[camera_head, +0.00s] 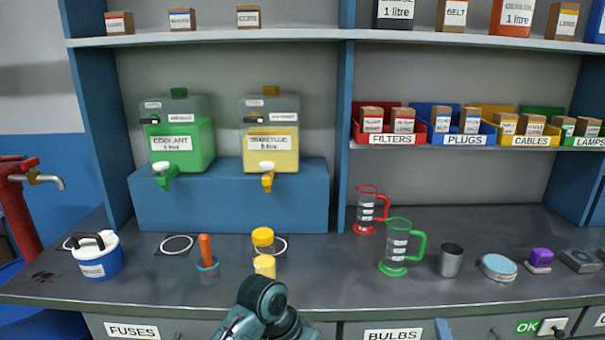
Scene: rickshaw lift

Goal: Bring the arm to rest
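Part of one of my arms shows at the bottom centre, a teal link with a dark round joint, in front of the workbench (330,290). I cannot tell which arm it is. No gripper fingers show, so both grippers are out of view. The arm part stands just below a small yellow container (265,266) in the picture and may hide some of the bench edge.
The bench holds a blue-and-white pail (95,262), a cup with an orange handle (207,262), a yellow-lidded jar (263,240), green jug (395,245), red jug (367,210) and metal cup (450,260). Coolant (190,143) and yellow (270,150) dispensers stand behind. The front middle is fairly clear.

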